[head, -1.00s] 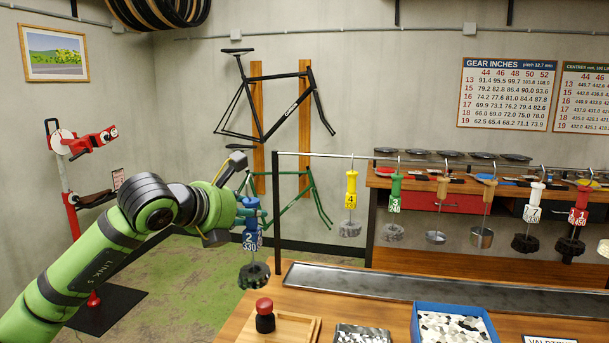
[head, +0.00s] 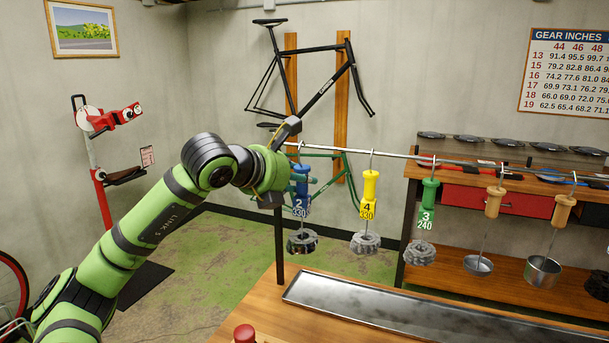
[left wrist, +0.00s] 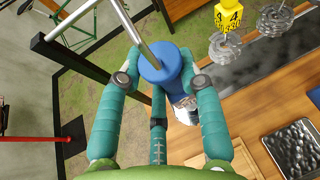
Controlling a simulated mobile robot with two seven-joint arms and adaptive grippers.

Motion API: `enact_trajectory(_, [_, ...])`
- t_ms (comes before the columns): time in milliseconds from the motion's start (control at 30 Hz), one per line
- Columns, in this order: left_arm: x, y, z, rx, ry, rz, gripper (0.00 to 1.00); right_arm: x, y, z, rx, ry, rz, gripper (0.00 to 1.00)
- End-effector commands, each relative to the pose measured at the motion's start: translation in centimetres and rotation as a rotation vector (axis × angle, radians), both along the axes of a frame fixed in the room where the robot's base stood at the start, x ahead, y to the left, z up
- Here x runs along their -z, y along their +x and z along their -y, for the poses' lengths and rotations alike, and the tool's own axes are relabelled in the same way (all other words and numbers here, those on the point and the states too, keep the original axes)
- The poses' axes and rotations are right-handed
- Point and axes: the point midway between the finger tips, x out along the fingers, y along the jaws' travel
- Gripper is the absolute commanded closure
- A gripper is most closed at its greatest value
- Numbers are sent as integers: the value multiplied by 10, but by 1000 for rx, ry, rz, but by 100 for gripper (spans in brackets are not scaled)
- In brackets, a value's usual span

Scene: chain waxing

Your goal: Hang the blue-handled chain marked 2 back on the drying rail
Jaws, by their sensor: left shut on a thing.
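The blue-handled chain marked 2 (head: 300,206) hangs upright in the head view, with its dark coiled chain (head: 302,242) below. My left gripper (head: 299,181) is shut on the blue handle, near the left end of the drying rail (head: 400,154). In the left wrist view, the fingers (left wrist: 165,82) close around the blue handle (left wrist: 160,66), and a silver rod runs up from its top. I cannot tell whether its hook rests on the rail or is apart from it. My right gripper is not in view.
The yellow-handled chain marked 4 (head: 369,196) hangs just right of the blue one. The green-handled chain marked 3 (head: 428,208) and pots hang farther right. The rail's dark post (head: 279,245) stands close by. A long metal tray (head: 390,312) lies on the bench below.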

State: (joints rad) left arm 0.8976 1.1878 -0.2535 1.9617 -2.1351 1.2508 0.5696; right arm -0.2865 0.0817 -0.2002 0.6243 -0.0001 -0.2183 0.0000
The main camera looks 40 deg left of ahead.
Motion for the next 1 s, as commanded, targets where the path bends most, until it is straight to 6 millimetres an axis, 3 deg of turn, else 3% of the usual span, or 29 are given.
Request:
enact_trajectory(233, [-5, 20, -4, 0, -2, 1, 100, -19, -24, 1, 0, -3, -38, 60])
enact_trajectory(700, [-5, 65, -15, 1, -3, 1, 100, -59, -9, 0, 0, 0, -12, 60])
enact_trajectory(1000, [-4, 86, -20, 1, 0, 2, 100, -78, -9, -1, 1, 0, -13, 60])
